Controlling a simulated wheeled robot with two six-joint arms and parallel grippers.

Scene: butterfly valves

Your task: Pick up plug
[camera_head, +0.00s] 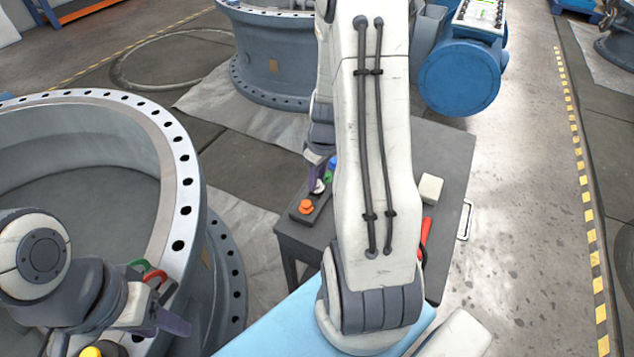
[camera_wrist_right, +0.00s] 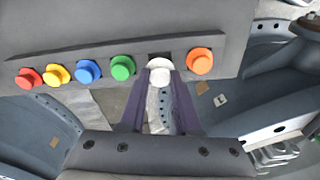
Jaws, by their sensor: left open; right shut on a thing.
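My right gripper (camera_wrist_right: 162,82) is shut on a white plug (camera_wrist_right: 159,67), which sits between its purple fingertips. In the wrist view the plug is right by a dark square slot (camera_wrist_right: 160,56) in the grey rack (camera_wrist_right: 204,43). I cannot tell how far clear of the slot it is. In the head view the white plug (camera_head: 319,187) shows small beside the rack, and my right arm hides part of this area. My left gripper (camera_head: 165,308) is open at the lower left, beside the large flanged ring, with one purple finger showing.
Orange (camera_wrist_right: 200,61), green (camera_wrist_right: 122,67), blue (camera_wrist_right: 88,71), yellow (camera_wrist_right: 57,74) and red (camera_wrist_right: 28,77) plugs stand in the rack. A dark table (camera_head: 450,150) carries a white block (camera_head: 430,188) and a red-handled tool (camera_head: 425,235). A large flanged ring (camera_head: 186,183) stands left.

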